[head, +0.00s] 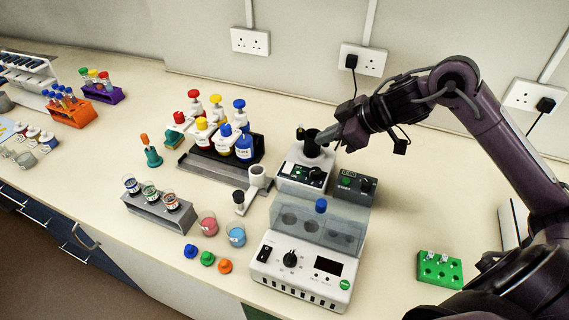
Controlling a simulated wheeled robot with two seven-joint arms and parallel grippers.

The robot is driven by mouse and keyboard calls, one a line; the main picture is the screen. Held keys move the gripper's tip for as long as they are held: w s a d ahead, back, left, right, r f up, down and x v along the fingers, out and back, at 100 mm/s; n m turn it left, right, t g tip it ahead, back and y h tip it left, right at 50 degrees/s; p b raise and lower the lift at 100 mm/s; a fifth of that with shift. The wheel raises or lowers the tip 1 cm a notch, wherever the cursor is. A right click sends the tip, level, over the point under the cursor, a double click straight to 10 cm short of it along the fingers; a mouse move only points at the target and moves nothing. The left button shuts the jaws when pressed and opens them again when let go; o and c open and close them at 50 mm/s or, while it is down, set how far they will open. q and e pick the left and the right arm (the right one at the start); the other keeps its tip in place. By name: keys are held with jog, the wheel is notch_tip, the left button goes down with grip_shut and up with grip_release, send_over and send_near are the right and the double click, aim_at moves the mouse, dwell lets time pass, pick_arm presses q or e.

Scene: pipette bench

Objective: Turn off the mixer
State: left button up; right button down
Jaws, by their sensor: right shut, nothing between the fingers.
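The mixer (303,176) is a small white box with a dark front panel, a black knob and a green light or label, and a black cup (311,143) on top. It stands toward the back of the bench, right of the bottle rack. My right gripper (327,138) reaches in from the right. Its fingers are shut and empty, with their tips at or just beside the black cup; I cannot tell if they touch it. The mixer's switch is too small to make out. My left gripper is out of view.
A grey device with a green start button (346,183) stands right beside the mixer. In front is a white block device (291,257) with a clear lid. A bottle rack (187,161) stands left. A green tube rack (440,269) sits right, with clear bench between.

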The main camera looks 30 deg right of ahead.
dwell(0.3)
jog(key=p, duration=0.3)
send_near(287, 163)
jog(key=w+a, duration=0.2)
jog(key=shift+w+a+r, duration=0.35)
jog(key=f, duration=0.3)
jog(key=shift+w+f, duration=0.3)
jog(key=shift+f, duration=0.05)
jog(key=shift+d+f, duration=0.1)
jog(key=shift+f, duration=0.45)
